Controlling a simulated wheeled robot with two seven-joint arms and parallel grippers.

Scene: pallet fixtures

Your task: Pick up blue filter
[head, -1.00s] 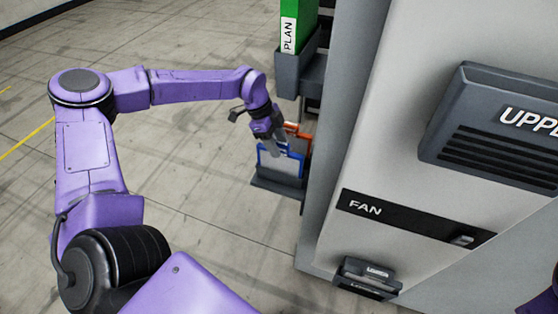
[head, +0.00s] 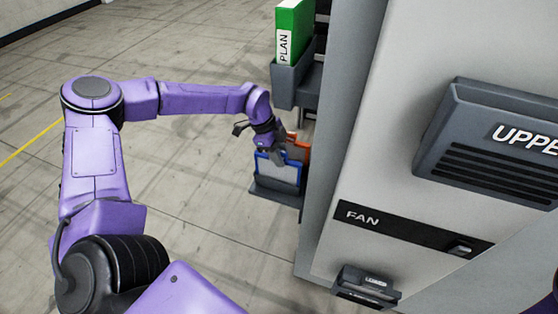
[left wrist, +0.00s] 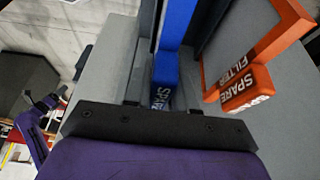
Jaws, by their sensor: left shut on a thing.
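The blue filter (head: 278,172) is a blue-framed panel with a grey face, standing upright in a dark holder (head: 276,194) on the side of the cabinet. My left gripper (head: 276,153) is shut on the top of the blue filter. In the left wrist view the blue filter (left wrist: 178,28) runs up between the fingers, with part of its "SPARE" tab showing. An orange filter (head: 302,150) stands just behind it; in the left wrist view its "SPARE FILTER" lettering (left wrist: 240,85) lies right of my gripper. My right gripper is out of view.
The grey cabinet (head: 385,150) stands close on the right, with a FAN switch panel (head: 400,228) and a dark vent labelled "UPPE" (head: 490,145). A green binder (head: 291,30) sits in a rack above the filters. The floor to the left is open.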

